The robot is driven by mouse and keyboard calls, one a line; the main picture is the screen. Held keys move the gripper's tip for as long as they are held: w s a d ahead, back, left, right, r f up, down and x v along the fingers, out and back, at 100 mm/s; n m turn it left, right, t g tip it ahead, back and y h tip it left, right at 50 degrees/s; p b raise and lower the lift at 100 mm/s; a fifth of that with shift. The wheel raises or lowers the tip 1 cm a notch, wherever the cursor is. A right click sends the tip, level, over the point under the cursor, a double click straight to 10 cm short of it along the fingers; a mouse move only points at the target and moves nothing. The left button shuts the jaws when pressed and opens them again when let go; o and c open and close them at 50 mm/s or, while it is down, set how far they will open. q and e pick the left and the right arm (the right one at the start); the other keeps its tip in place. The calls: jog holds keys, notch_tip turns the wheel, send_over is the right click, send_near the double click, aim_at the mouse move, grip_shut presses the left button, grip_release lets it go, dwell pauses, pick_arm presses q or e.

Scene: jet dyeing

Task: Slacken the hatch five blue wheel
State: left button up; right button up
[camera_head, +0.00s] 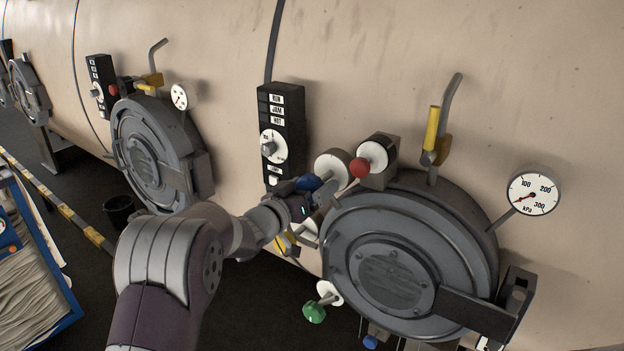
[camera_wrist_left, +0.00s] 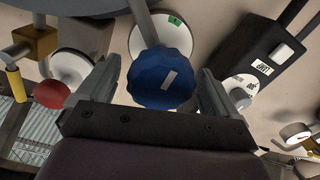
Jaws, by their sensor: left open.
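The blue wheel (camera_head: 308,183) sits on a short stem in front of a white disc (camera_head: 332,166), at the upper left of the near round hatch (camera_head: 420,230). No hatch number is readable. My left gripper (camera_head: 304,199) is at the blue wheel, partly hiding it in the head view. My right gripper is not in view.
A red knob (camera_head: 359,168) is close to the right of the blue wheel. A black control box (camera_head: 281,135) is on its left. A green wheel (camera_head: 314,312) is below. A yellow-gripped lever (camera_head: 432,128) and a kPa gauge (camera_head: 533,194) stand around the hatch.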

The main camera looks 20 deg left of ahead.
pick_arm(q)
jog(key=shift+w+d, duration=0.1)
jog(key=shift+w, duration=0.2)
jog(key=shift+f, duration=0.1)
jog(key=c, duration=1)
